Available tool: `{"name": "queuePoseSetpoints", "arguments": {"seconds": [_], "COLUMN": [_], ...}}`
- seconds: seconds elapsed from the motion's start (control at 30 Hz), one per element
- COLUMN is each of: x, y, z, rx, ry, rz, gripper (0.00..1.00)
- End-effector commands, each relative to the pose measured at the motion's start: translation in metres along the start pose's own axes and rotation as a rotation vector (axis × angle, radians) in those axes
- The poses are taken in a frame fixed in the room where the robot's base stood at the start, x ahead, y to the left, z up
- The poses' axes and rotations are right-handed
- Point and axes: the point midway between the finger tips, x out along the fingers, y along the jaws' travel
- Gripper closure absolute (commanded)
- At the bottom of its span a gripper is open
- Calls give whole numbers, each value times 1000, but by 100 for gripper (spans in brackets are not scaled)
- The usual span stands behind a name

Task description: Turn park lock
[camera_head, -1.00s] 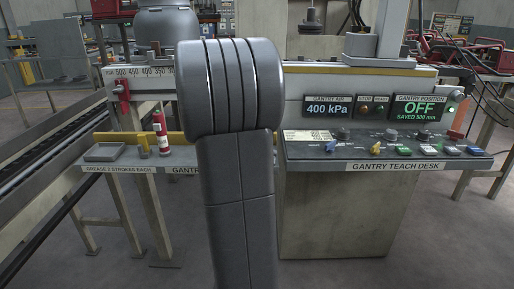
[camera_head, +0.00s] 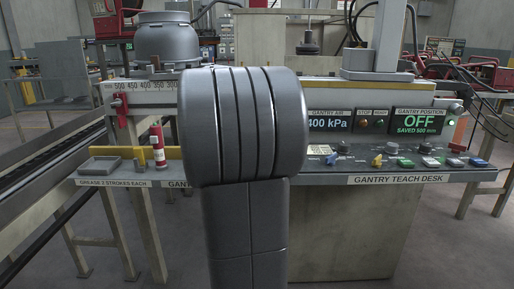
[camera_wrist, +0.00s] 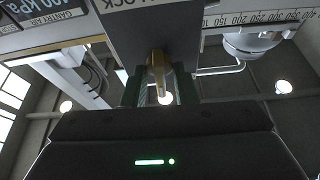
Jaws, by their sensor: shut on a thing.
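The park lock's brass-coloured handle (camera_wrist: 157,62) shows in the wrist view, sticking out below a grey panel (camera_wrist: 140,30) whose label is partly cut off and ends in "LOCK". My gripper (camera_wrist: 156,88) is shut on this handle, with dark fingers on either side of it. The handle's exact angle is hard to tell. In the head view my own arm hides the gripper and the lock. The position display (camera_head: 418,120) there reads "OFF" and "SAVED 500 mm".
The gantry teach desk (camera_head: 400,180) with several knobs and buttons is at right. An air display (camera_head: 329,124) reads 400 kPa. A red-and-white cylinder (camera_head: 158,147) and a grey tray (camera_head: 100,166) are on the left shelf. A rail (camera_head: 50,180) runs along the left.

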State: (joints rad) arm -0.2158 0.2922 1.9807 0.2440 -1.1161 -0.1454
Motion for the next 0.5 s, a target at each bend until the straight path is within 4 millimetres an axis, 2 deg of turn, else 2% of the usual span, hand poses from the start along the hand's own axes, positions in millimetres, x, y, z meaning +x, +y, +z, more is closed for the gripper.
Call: {"name": "queuePoseSetpoints", "arguments": {"seconds": [0.03, 0.07, 0.37, 0.5], "x": [0, 0, -1, -14], "y": [0, 0, 0, -1], "z": [0, 0, 0, 1], "rx": [0, 0, 1, 1], "ry": [-1, -1, -1, -1], "rz": [0, 0, 0, -1], "gripper": [100, 69, 69, 69]}}
